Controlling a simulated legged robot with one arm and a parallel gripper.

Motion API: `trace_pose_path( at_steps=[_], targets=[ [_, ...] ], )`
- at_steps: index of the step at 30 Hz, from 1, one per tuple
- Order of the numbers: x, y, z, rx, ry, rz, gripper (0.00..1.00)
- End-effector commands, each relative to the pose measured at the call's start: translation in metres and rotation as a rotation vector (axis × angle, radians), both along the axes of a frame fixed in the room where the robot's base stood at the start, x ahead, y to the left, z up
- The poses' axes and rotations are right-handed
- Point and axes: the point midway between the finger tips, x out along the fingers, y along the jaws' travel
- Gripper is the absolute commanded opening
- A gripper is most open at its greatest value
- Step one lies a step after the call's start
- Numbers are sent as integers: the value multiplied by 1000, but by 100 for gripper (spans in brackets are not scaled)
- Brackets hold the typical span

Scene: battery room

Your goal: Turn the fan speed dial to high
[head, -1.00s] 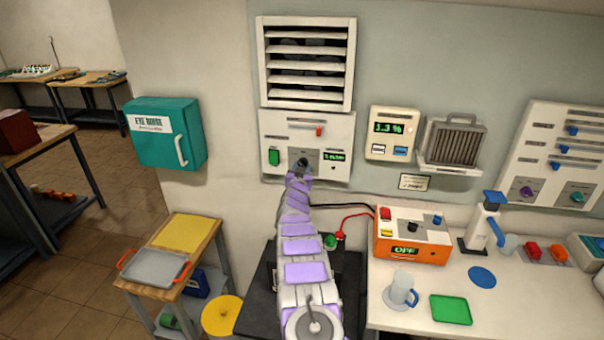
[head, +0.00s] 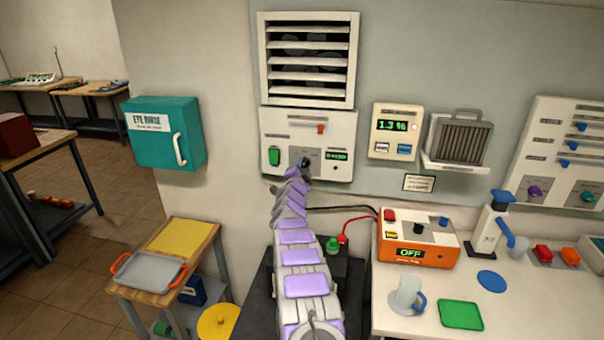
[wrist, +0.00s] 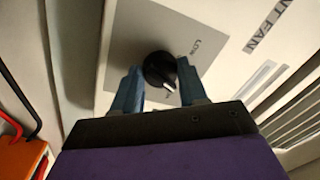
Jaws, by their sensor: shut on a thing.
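The fan speed dial (wrist: 160,70) is a round black knob with a white pointer mark, on a grey plate of the fan panel (wrist: 215,30). In the wrist view, the word "LOW" shows beside it, and the pointer is toward the lower right. My gripper (wrist: 158,85) has its two blue fingers on either side of the dial, shut on it. In the head view, my gripper (head: 302,165) reaches the lower middle of the white fan panel (head: 334,139), and my arm hides part of the dial. The panel also has a green switch, a red slider and a small display.
A louvred vent (head: 307,60) is above the panel. A gas meter reading 1.3 % (head: 393,125) and a grey filter unit (head: 460,140) are to the right. Below right, an orange box (head: 418,240) shows OFF. A teal eye rinse cabinet (head: 160,135) is at left.

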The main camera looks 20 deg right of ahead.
Motion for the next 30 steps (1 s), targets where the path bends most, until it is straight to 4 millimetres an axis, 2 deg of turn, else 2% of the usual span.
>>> trace_pose_path(
  at_steps=[1, 15, 30],
  targets=[
    [0, 1, -6, 39, -19, 1, 12],
    [1, 0, -5, 312, -202, -1, 12],
    [1, 0, -6, 389, -251, -2, 12]
  ],
)
